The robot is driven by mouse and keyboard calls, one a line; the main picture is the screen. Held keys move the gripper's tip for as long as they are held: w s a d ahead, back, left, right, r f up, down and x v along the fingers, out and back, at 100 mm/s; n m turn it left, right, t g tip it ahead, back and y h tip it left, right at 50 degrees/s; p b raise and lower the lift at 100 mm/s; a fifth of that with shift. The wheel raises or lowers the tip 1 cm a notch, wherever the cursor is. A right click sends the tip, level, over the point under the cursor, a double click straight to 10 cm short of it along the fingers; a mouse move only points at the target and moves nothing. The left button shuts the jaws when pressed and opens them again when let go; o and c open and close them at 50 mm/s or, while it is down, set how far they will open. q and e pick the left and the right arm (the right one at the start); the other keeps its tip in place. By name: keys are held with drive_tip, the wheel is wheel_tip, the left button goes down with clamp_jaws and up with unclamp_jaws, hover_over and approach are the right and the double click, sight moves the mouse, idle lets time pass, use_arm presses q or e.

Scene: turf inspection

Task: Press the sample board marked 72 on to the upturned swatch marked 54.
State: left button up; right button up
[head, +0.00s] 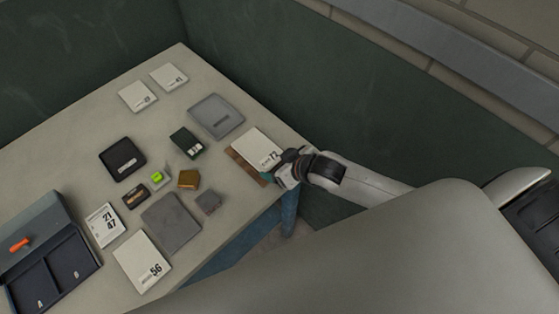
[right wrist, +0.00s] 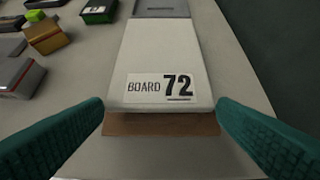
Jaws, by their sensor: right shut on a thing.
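The white sample board marked 72 (head: 257,147) is at the table's right edge; it also shows in the right wrist view (right wrist: 165,60). A flat brown piece (head: 243,168) lies under it, showing along its left side, and also past its near end in the right wrist view (right wrist: 160,125). No number shows on the brown piece, so I cannot tell whether it is swatch 54. My right gripper (head: 282,172) is shut on the board's near end, its teal fingers (right wrist: 160,104) on either side. I cannot tell whether board and brown piece touch. My left gripper is out of view.
A grey plate (head: 216,115) and a dark green box (head: 186,142) stand beyond the board. A golden-brown box (head: 188,179) and small grey block (head: 208,202) lie left. Board 56 (head: 142,262) and a compartment case (head: 45,270) are farther left. Bare table surrounds the brown piece.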

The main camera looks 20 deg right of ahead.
wheel_tip(320, 180, up, 6)
drive_tip(key=p, duration=0.5)
drive_tip(key=shift+w+f, duration=0.15)
drive_tip(key=shift+f, duration=0.1)
drive_tip(key=shift+w, duration=0.1)
idle(0.5)
